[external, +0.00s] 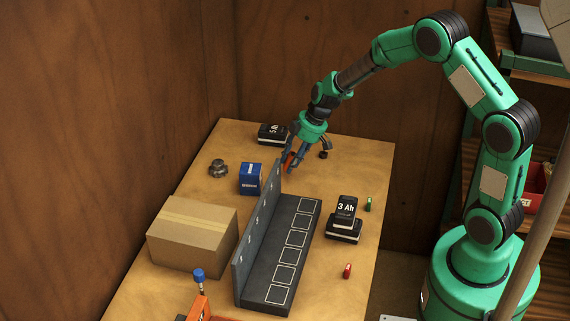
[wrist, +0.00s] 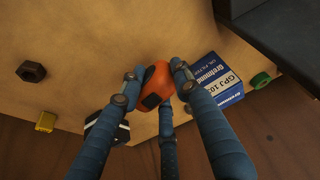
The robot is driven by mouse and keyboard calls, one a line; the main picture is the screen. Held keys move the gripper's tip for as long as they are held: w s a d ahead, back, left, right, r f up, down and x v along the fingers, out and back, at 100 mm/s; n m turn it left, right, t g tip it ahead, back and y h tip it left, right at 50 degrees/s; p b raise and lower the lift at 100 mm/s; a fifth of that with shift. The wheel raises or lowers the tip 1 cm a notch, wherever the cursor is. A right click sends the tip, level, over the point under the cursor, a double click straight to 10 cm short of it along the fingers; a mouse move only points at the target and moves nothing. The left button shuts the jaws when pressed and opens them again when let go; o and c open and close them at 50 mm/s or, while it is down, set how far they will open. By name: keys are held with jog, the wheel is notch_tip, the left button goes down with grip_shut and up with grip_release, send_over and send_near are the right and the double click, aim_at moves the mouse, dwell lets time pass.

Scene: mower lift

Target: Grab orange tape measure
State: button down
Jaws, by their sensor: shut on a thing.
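The orange tape measure (wrist: 157,84) is between the blue fingers of my gripper (wrist: 155,88) in the wrist view. My gripper is shut on it. In the external view my gripper (external: 290,160) is at the far end of the grey rack, above the table, with a small orange-red patch of the tape measure (external: 289,159) showing between the fingers. The fingers cover part of the tape measure. I cannot tell exactly how far it is above the table.
A grey rack with an upright back panel and outlined squares (external: 280,262) stands close by. A blue box (external: 250,179), a black 5 Ah battery (external: 272,134), a 3 Ah battery (external: 345,211) and a cardboard box (external: 192,235) stand on the wooden table (external: 360,160).

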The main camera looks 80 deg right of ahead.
aim_at(292, 156)
notch_tip(292, 156, up, 6)
jog(key=shift+r+p, duration=0.1)
jog(key=shift+p, duration=0.35)
